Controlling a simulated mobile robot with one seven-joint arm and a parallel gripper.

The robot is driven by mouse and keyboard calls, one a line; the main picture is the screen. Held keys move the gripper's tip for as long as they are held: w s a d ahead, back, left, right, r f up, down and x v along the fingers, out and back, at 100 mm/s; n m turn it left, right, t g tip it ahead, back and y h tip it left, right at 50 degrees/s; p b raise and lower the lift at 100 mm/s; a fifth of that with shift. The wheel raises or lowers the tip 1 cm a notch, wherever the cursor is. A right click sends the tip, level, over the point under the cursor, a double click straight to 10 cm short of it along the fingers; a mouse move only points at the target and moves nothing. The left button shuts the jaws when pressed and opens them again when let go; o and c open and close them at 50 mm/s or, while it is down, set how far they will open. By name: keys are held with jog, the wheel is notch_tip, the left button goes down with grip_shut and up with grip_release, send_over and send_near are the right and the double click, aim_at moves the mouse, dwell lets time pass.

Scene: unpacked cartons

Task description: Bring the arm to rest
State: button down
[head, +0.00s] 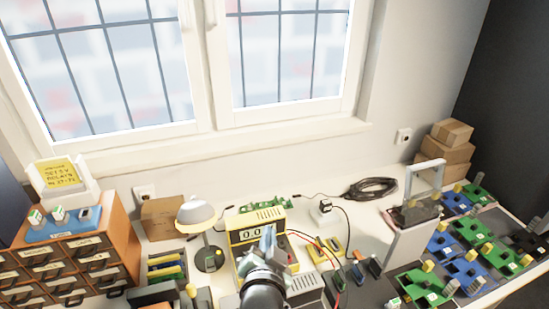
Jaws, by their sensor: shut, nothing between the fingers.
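My gripper (268,238) shows at the lower middle of the head view, above the workbench. Its grey-blue fingers point up and away from me and are closed together, with nothing seen between them. My arm comes in from the bottom edge behind it. The gripper overlaps the front of a yellow meter (255,222) with a number display. I cannot tell whether it touches the meter or is only in front of it.
A desk lamp (197,213) stands left of the meter, beside an orange drawer cabinet (118,228). Red and black leads run to the right. A grey stand (408,240) and several green and blue boards (468,270) fill the right. Cartons (446,143) stand at the back right.

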notch_tip(320, 180, up, 27)
jog(key=s+n+t, duration=0.2)
jog(key=n+t, duration=0.1)
jog(key=t, duration=0.3)
jog(key=s+r+n+t, duration=0.2)
jog(key=s+r+t, duration=0.1)
jog(key=s+r, duration=0.4)
jog(key=s+d+r+n+t, duration=0.1)
jog(key=s+r+t, duration=0.3)
jog(key=r, duration=1)
jog(key=s+n, duration=0.1)
jog(key=s, duration=0.2)
jog(key=shift+r+n+y, duration=0.25)
jog(key=shift+n+y, duration=0.05)
